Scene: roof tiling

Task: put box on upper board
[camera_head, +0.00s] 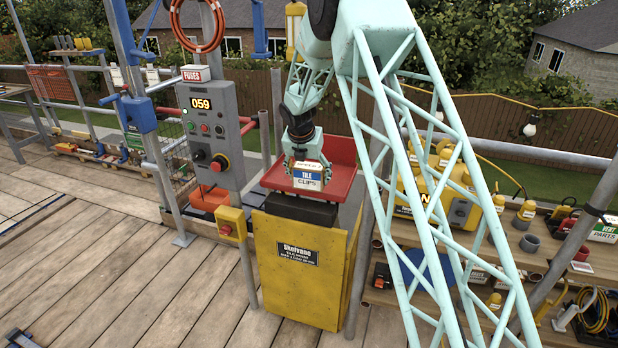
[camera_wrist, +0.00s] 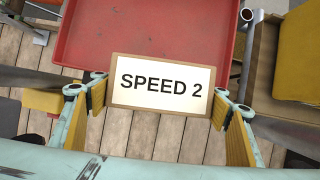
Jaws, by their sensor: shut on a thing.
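A small box labelled "TILE CLIPS" (camera_head: 307,179) hangs from my gripper (camera_head: 305,162) in front of the red tray (camera_head: 341,151) in the head view. In the wrist view its top face, marked "SPEED 2" (camera_wrist: 160,86), sits between the yellow-padded fingers of my gripper (camera_wrist: 161,101), which is shut on it. The red tray (camera_wrist: 150,35) lies beyond the box there. I cannot tell whether the box touches the tray. At the right of the head view, a wooden board (camera_head: 572,257) forms the upper level of a rack.
The red tray tops a yellow cabinet (camera_head: 285,285). A grey control panel (camera_head: 209,140) reading 059 stands left of it. The upper rack board carries a yellow case (camera_head: 462,212) and several small items. My arm hides part of the rack. The deck (camera_head: 120,265) at left is mostly clear.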

